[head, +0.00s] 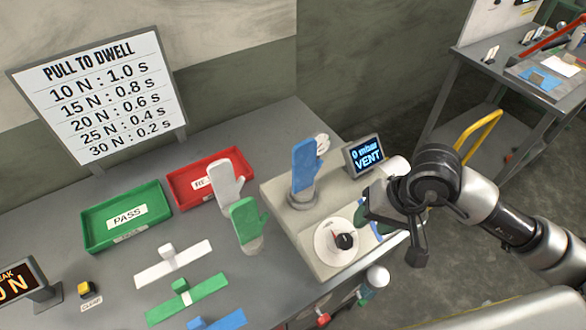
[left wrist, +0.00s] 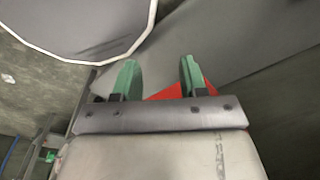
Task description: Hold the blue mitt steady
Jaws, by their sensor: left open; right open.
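The blue mitt (head: 304,166) stands upright on a round grey base on the beige test box (head: 290,225). A white hand shape (head: 322,143) shows just behind it. My right gripper (head: 391,233) is open, to the right of the mitt and apart from it, over the right edge of the box. Nothing shows clearly between its fingers. My left gripper (left wrist: 159,78) shows only in the left wrist view, with its two green fingertips spread and empty. The mitt does not show there.
A white mitt (head: 226,180) and a green mitt (head: 246,218) stand left of the box. Behind are a green PASS tray (head: 95,232) and a red tray (head: 178,192). A dial (head: 343,240) and a VENT display (head: 365,154) are near the blue mitt.

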